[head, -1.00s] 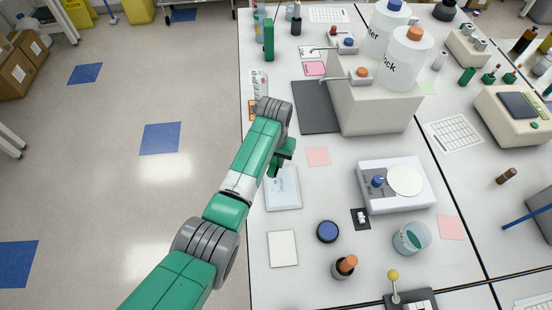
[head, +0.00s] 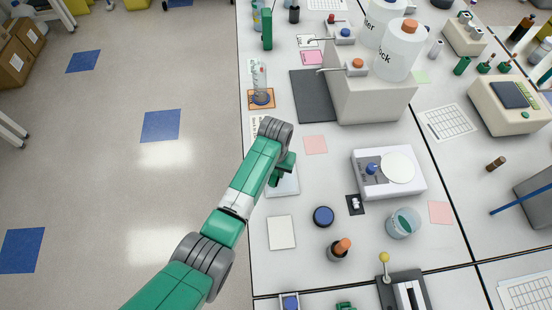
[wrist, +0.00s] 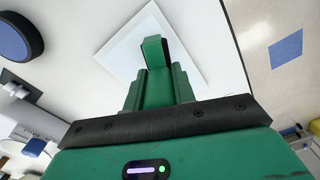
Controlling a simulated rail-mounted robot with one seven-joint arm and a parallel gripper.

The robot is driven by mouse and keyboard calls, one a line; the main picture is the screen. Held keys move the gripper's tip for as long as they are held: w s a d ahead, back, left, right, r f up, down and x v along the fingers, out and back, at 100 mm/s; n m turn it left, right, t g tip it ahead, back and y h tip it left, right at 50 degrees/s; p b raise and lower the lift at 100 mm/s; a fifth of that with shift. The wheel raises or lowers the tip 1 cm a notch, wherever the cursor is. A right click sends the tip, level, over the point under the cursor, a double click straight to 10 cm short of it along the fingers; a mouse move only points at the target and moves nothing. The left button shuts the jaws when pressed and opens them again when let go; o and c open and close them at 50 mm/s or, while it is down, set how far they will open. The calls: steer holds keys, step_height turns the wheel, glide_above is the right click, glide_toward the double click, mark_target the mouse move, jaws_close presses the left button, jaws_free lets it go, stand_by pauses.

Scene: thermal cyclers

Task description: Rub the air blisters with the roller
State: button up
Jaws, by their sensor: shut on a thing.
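My gripper (head: 279,177) reaches down over a pale flat plate (head: 287,186) near the table's left edge. In the wrist view the plate (wrist: 190,50) is a white-rimmed square with a pale bluish face, behind the gripper (wrist: 155,60). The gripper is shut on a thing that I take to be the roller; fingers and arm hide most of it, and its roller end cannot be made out. I cannot tell whether it touches the plate. Air blisters cannot be made out on the part of the plate in view.
A white pad (head: 282,232) and a round blue-topped item (head: 323,216) lie nearer. A white device with a round plate (head: 390,174) and a beaker (head: 403,223) stand to the right. A dark mat (head: 315,97) and a bottle on an orange mat (head: 260,98) are farther back.

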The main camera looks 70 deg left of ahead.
steer(key=shift+s+d+r+p, duration=0.2)
steer(key=shift+d+p, duration=0.1)
steer(key=shift+d, duration=0.2)
steer(key=a+b, duration=0.2)
steer(key=shift+w+f+b, duration=0.35)
steer(key=shift+b, duration=0.05)
steer(key=a+b, duration=0.2)
steer(key=w+a+b, duration=0.1)
steer(key=a+b, duration=0.1)
steer(key=b, duration=0.1)
steer(key=shift+w+a+f, duration=0.1)
steer(key=shift+w+a, duration=0.05)
steer(key=shift+a, duration=0.2)
steer(key=r+p, duration=0.2)
steer(key=r, duration=0.1)
steer(key=r+p, duration=0.1)
steer(key=shift+a+r, duration=0.2)
steer(key=shift+a, duration=0.05)
step_height(320, 180, up, 4)
steer(key=p, duration=0.4)
steer(key=shift+r, duration=0.2)
